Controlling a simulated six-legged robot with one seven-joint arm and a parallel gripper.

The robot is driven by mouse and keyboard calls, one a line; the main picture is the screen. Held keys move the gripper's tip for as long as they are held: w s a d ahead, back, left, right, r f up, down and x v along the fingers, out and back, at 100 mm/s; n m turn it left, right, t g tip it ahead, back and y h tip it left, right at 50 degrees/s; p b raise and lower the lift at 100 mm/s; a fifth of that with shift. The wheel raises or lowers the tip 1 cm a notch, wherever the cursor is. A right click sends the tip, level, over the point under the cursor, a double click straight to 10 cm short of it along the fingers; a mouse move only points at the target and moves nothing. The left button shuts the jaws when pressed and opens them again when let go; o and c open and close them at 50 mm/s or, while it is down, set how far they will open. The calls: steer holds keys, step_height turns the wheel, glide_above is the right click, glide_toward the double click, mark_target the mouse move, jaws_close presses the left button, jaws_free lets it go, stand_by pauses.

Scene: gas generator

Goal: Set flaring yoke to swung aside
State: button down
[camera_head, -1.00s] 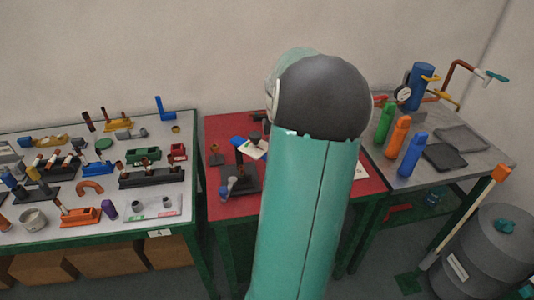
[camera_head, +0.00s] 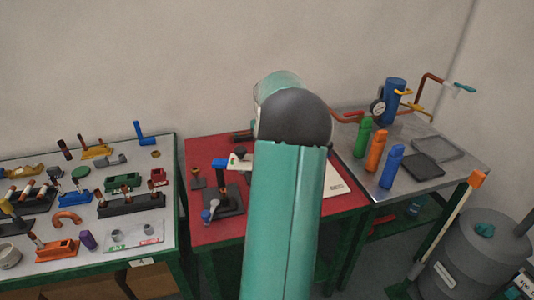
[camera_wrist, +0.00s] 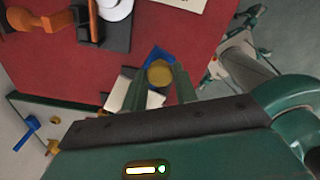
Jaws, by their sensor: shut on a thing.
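In the wrist view the two green fingers of my gripper (camera_wrist: 157,82) are closed around a blue piece (camera_wrist: 153,56) with a round brass-coloured part between them. A pale plate (camera_wrist: 122,92) lies just beside the fingers. In the head view my green arm with its dark round joint hides the gripper. A black stand (camera_head: 228,203) with an upright post is on the red table, left of the arm. A small blue piece and a white plate (camera_head: 240,163) show above it. I cannot tell for certain which part is the flaring yoke.
The red table (camera_head: 205,153) has bare room at its left. A crowded grey table (camera_head: 110,236) stands left. On the right bench are green (camera_head: 362,138), orange (camera_head: 376,151) and blue (camera_head: 391,167) bottles. A grey drum (camera_head: 475,258) stands at the right.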

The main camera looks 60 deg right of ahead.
steer(key=shift+d+r, duration=0.1)
steer(key=shift+d, duration=0.05)
steer(key=c, duration=1.1)
jaws_free()
steer(key=shift+w, duration=0.1)
step_height(320, 180, up, 14)
